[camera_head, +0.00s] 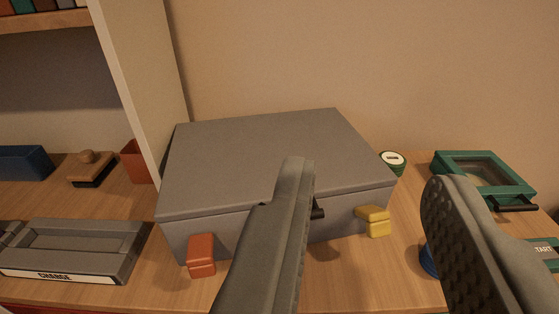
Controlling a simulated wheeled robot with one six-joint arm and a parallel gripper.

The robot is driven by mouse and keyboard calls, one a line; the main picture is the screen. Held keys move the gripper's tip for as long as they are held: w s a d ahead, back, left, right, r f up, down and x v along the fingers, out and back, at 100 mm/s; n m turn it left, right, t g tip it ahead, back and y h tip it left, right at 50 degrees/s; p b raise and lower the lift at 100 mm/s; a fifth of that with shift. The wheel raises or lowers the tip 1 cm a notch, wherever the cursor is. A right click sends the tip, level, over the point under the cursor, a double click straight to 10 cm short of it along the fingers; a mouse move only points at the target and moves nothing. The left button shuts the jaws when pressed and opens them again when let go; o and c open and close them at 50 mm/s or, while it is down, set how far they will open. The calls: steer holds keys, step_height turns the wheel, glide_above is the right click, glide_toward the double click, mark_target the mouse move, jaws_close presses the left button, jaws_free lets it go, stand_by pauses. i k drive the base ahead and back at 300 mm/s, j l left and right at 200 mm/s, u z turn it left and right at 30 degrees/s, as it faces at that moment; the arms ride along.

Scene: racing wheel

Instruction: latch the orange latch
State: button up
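A grey case (270,160) with its lid down sits on the wooden table. The orange latch (201,255) is on the left of its front face, and a yellow latch (373,221) is on the right. The orange latch hangs over the front face; I cannot tell whether it is fastened. My gripper (365,190) is open and empty, its two fingers wide apart in front of the case. The left finger covers part of the case front and most of a dark handle (318,210). The orange latch lies left of both fingers.
A green box with a window (484,178), a round white-topped item (393,160) and a blue object (428,262) are to the right.

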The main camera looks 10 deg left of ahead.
mark_target(200, 261)
steer(key=k+j+u, duration=0.1)
steer(key=k+j, duration=0.2)
steer(key=k+j+u, duration=0.1)
steer(key=k+j, duration=0.15)
steer(key=j, duration=0.3)
steer(key=k+j+u, duration=0.1)
steer(key=k+j, duration=0.2)
steer(key=j, duration=0.15)
